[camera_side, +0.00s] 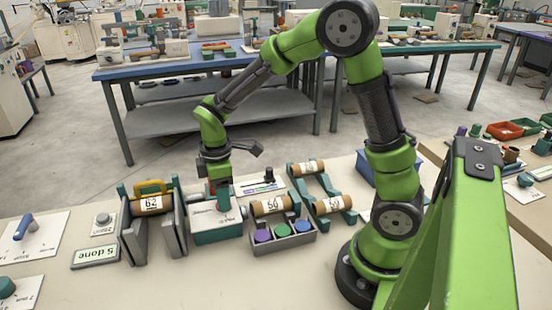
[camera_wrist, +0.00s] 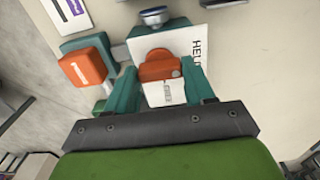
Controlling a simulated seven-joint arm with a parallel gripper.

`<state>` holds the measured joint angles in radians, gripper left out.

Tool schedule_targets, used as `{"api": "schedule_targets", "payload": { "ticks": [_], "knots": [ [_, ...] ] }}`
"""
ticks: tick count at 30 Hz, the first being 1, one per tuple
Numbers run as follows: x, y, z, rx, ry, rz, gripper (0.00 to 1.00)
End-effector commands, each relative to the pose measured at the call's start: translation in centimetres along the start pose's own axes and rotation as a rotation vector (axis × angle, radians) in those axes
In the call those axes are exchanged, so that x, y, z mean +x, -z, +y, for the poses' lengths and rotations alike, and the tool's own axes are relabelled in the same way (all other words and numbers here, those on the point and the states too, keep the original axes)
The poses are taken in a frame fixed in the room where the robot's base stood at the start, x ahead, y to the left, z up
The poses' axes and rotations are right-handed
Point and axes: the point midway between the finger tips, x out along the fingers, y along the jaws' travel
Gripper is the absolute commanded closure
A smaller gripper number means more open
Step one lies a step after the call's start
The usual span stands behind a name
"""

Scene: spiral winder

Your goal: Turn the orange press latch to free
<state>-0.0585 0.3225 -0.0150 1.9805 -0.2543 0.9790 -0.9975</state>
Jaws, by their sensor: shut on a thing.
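The orange press latch (camera_wrist: 158,66) shows in the wrist view between the two teal fingers of my gripper (camera_wrist: 162,78). My gripper is shut on it. A white plate (camera_wrist: 196,45) lies beside the latch, and its lettering reads "HEL" before it is cut off by my finger. In the side view my gripper (camera_side: 221,197) reaches down onto the teal press box (camera_side: 216,236) with a white top. The latch is mostly hidden there by my fingers, so I cannot tell its angle from that view.
A second orange block (camera_wrist: 83,69) on a teal part stands left of my fingers. Left of the press is a grey stand with a roll marked 62 (camera_side: 152,204). Right of it are a grey tray (camera_side: 285,246) of coloured caps and a teal rack (camera_side: 334,187) of rolls.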

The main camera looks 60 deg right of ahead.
Motion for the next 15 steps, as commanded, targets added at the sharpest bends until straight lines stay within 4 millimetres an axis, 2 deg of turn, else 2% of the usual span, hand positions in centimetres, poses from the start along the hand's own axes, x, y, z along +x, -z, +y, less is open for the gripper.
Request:
{"api": "schedule_targets", "payload": {
  "ticks": [8, 15],
  "knots": [
    [-0.06, 0.01, -0.01, 0.105, 0.0, 0.0, 0.77],
    [-0.07, 0.04, -0.04, 0.3, 0.001, 0.001, 0.77]
  ]
}}
